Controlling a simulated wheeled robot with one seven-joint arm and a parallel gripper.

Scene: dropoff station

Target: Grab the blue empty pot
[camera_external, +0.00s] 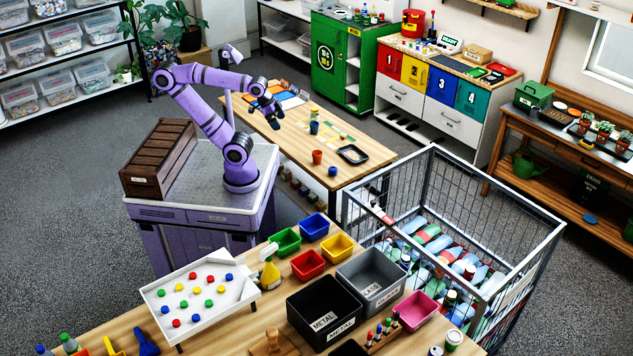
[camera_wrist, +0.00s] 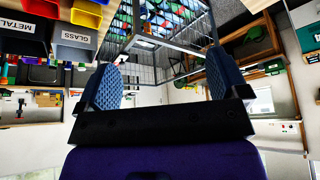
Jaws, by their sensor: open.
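On the wooden table in the middle of the external view stand two small blue vessels. One blue pot (camera_external: 314,128) is near the table's centre, and a smaller blue one (camera_external: 332,171) is by the near edge. I cannot tell which is empty. A terracotta pot (camera_external: 317,157) stands between them. My gripper (camera_external: 272,116) is above the left part of this table, left of both blue vessels and apart from them. In the wrist view its two blue-padded fingers (camera_wrist: 162,82) are spread with nothing between them. I make out no blue pot in that view.
A dark tray (camera_external: 353,155) lies right of the pots. A wire cage (camera_external: 500,240) full of bottles stands beside the table's near end. The sorting table in front holds bins, including a grey glass bin (camera_external: 371,282). A brown crate (camera_external: 158,160) is left of my arm.

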